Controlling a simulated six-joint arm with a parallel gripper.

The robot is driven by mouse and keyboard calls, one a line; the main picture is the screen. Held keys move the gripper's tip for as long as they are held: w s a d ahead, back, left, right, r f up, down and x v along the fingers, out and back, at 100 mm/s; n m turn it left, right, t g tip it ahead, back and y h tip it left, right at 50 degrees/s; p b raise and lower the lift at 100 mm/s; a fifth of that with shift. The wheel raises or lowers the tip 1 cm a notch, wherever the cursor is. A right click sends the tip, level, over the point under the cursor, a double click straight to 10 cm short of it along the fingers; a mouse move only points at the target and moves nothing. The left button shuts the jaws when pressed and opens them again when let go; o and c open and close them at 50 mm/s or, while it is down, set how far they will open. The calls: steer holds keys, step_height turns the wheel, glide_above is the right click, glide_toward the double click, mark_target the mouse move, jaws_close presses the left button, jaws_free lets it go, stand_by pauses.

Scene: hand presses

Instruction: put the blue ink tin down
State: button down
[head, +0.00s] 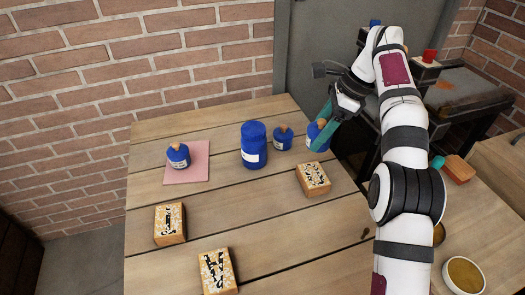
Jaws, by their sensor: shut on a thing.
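My gripper (324,127) is at the back right of the wooden table, its teal fingers pointing down and shut on a blue ink tin (313,131). The tin has a pale label and a tan knob on top, and the fingers hide its right side. I cannot tell whether its base touches the table. A similar small blue tin (283,139) stands just to its left. A larger blue tin (254,147) stands left of that one. Another small blue tin (179,157) stands on a pink mat (199,174) at the far left.
Several wooden blocks with black-and-white faces, one of them this block (313,180), lie on the table (268,223). A dark press (463,98) stands behind my arm at right. A round dish (464,275) is at lower right. The middle front of the table is clear.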

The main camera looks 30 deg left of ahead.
steer(key=s+a+r+n, duration=0.1)
steer(key=s+a, duration=0.3)
steer(key=a, duration=0.2)
steer(key=s+a+n, duration=0.1)
steer(key=s+a, duration=0.2)
steer(key=a, duration=0.4)
steer(key=m+t, duration=0.2)
steer(key=m, duration=0.6)
glide_above(192, 171)
steer(key=d, duration=0.2)
step_height(192, 171, down, 2)
steer(key=f, duration=1)
steer(key=shift+a, duration=0.25)
steer(key=shift+f, duration=0.2)
steer(key=shift+c, duration=0.2)
jaws_free()
